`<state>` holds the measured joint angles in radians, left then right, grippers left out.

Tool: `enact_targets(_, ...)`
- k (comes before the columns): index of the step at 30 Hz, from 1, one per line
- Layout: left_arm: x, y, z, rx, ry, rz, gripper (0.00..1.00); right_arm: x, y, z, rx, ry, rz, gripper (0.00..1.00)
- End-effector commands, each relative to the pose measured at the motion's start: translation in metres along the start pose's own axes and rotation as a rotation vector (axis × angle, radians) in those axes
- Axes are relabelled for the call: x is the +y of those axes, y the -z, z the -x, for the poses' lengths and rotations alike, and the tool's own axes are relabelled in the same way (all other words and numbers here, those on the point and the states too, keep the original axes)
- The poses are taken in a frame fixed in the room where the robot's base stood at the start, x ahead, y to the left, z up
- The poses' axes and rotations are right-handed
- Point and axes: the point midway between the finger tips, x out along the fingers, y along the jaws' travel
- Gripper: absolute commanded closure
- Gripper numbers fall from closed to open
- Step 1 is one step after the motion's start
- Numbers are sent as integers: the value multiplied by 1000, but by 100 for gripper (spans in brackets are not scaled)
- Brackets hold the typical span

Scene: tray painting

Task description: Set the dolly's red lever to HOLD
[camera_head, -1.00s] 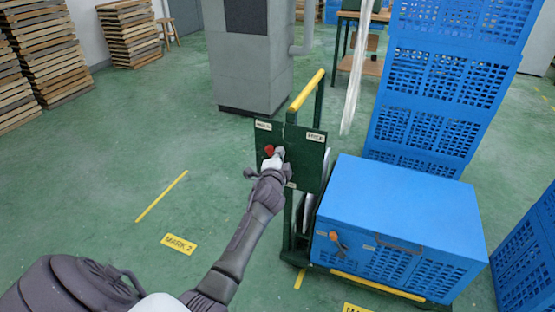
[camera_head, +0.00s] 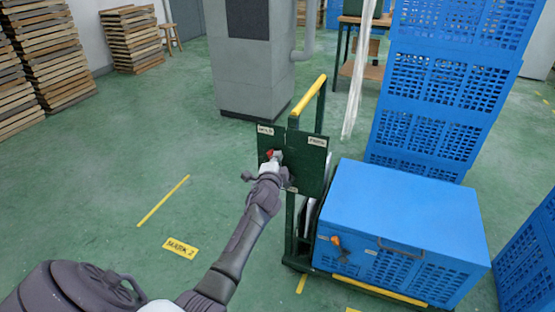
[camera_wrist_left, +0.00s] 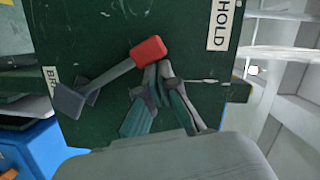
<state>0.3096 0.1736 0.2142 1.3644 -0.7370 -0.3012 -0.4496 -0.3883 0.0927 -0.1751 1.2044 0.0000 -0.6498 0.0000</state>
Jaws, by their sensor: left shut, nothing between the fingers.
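The dolly (camera_head: 292,230) carries a dark green panel (camera_head: 312,172) with two white labels. The red-ended lever (camera_wrist_left: 148,52) is on this panel; in the wrist view its grey arm slants from lower left up to the red end. The red end lies between the HOLD label (camera_wrist_left: 225,22) and a partly hidden label starting "BR" (camera_wrist_left: 50,80), and is nearer HOLD. My left gripper (camera_wrist_left: 164,68) is shut and empty, its fingertips right beside the red end; I cannot tell whether they touch. In the head view it covers part of the lever (camera_head: 269,154). My right gripper is not in view.
A blue crate (camera_head: 405,205) sits on the dolly, with stacked blue crates (camera_head: 445,80) behind and another at the right edge. A grey cabinet (camera_head: 255,60) stands behind. Green floor is open on the left, with a MARK 2 label (camera_head: 181,248).

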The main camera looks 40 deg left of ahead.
Motion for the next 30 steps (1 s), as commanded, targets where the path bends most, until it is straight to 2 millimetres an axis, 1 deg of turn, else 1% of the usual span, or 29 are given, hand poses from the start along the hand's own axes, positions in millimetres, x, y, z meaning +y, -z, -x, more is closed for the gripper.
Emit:
enact_targets(1, 0, -5, 1, -11, -2, -3, 100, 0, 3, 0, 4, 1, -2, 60)
enact_targets(4, 1, -6, 7, -11, -2, -4, 100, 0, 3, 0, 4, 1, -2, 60)
enact_targets(7, 1, -5, 21, -9, -2, -5, 100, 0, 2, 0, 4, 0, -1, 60)
enact_targets(11, 2, -3, 47, -6, -3, -4, 100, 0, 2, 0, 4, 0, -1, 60)
enact_targets(15, 1, -1, 77, -3, -2, -2, 100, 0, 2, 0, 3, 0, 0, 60)
enact_targets(18, 1, 0, 96, -1, -2, -2, 100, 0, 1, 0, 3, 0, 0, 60)
enact_targets(21, 1, 1, 109, 0, -2, -1, 100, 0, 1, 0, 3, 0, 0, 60)
enact_targets(25, 0, 2, 118, 1, 0, -1, 100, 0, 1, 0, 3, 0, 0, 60)
enact_targets(30, 0, 2, 121, 1, 0, -2, 100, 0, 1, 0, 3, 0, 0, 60)
